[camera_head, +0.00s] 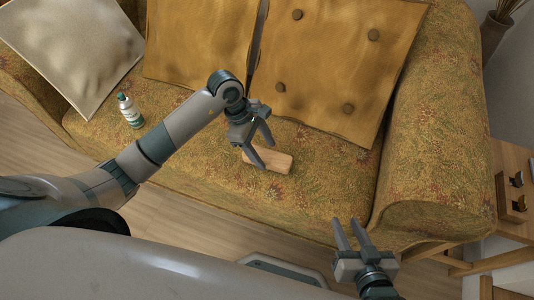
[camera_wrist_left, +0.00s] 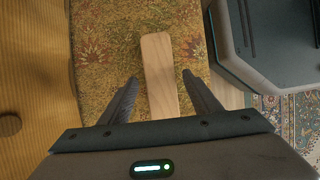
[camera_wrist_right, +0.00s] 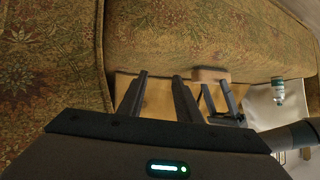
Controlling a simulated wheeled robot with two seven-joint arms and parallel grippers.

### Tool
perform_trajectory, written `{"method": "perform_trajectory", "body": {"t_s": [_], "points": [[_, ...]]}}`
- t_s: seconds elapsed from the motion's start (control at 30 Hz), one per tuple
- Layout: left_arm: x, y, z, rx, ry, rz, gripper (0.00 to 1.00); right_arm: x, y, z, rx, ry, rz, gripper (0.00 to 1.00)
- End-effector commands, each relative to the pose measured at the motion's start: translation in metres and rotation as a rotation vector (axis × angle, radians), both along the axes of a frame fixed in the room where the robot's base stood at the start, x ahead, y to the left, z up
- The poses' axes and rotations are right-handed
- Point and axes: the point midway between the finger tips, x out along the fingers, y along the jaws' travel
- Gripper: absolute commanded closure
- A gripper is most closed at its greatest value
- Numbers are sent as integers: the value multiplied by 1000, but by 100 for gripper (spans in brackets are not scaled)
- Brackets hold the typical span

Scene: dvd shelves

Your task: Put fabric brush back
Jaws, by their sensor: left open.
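The fabric brush, seen as a plain wooden block (camera_head: 270,161), lies on the patterned sofa seat; no bristles show. My left gripper (camera_head: 262,148) is open over its left end, with a finger covering part of it. In the left wrist view the brush (camera_wrist_left: 160,75) extends between the two spread fingers (camera_wrist_left: 162,100); I cannot tell whether they touch it. My right gripper (camera_head: 352,232) is open and empty in front of the sofa's right arm. Its spread fingers show in the right wrist view (camera_wrist_right: 157,95), where the brush (camera_wrist_right: 210,74) appears beyond them beside my left gripper.
A bottle (camera_head: 130,110) stands on the seat at left, near a pale cushion (camera_head: 75,45). Mustard back cushions (camera_head: 325,65) lean behind the brush. At right is a wooden side table (camera_head: 513,160) with a small wooden holder (camera_head: 511,200). The seat right of the brush is clear.

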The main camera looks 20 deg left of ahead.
Motion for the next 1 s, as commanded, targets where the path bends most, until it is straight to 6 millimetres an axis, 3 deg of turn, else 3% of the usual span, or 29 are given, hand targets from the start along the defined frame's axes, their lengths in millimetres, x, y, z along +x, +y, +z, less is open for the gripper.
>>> {"method": "perform_trajectory", "body": {"t_s": [0.2,0.43,0.6,1.0], "points": [[2,17,40,2,-4,1,43,-9,-6,-9,-19,72,1,69],[2,30,70,1,-1,-1,43,-16,-9,-16,-31,123,2,69],[2,34,80,0,0,1,43,-18,-10,-18,-35,139,3,69],[1,34,82,0,1,1,43,-18,-10,-19,-36,143,5,69]]}}
